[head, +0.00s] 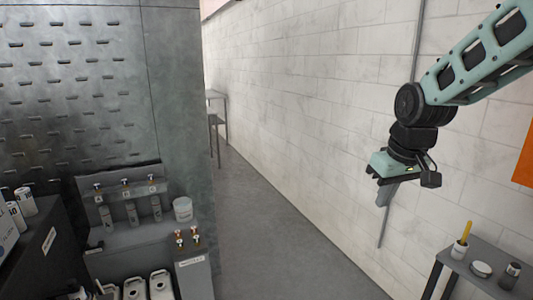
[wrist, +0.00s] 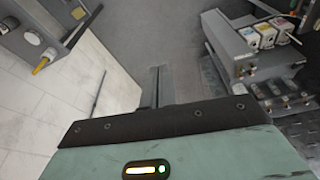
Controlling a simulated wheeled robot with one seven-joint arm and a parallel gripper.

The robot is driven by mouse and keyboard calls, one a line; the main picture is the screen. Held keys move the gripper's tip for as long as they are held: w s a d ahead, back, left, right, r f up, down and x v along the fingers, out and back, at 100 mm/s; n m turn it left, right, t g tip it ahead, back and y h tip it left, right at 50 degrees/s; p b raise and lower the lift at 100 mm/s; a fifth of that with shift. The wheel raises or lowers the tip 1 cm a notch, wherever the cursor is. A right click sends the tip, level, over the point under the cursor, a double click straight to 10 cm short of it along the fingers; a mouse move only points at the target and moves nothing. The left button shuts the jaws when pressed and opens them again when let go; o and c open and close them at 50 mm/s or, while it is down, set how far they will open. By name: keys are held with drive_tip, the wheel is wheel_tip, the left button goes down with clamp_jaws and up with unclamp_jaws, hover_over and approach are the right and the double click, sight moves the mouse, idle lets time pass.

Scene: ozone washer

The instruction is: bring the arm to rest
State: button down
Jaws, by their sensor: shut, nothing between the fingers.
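My gripper (head: 384,194) hangs from my teal and black arm at the right of the head view, in front of the white block wall. Its fingers point down and are shut with nothing between them. In the wrist view the closed fingers (wrist: 161,86) stick out past the dark edge of the gripper body, over the grey floor. My gripper touches nothing that I can see.
A small grey table (head: 458,267) with a yellow-handled item, a round tin and a jar stands at the lower right. A grey washer station (head: 140,235) with bottles and valves stands at the left. The grey floor (head: 265,220) between them is clear.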

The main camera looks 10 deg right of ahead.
drive_tip(key=s+a+f+n+g, duration=0.1)
drive_tip(key=s+a, duration=0.2)
drive_tip(key=a, duration=0.3)
drive_tip(key=s+a+f+n, duration=0.2)
drive_tip(key=s+a, duration=0.2)
drive_tip(key=a, duration=0.2)
drive_tip(key=s+a+f+n+g, duration=0.1)
drive_tip(key=s+a, duration=0.3)
drive_tip(key=s, duration=0.4)
drive_tip(key=s+a+f+n, duration=0.2)
drive_tip(key=s+a+f, duration=0.1)
drive_tip(key=s, duration=0.4)
drive_tip(key=shift+s+a+n+g+b, duration=0.35)
drive_tip(key=shift+a+n+g, duration=0.05)
drive_tip(key=shift+a, duration=0.25)
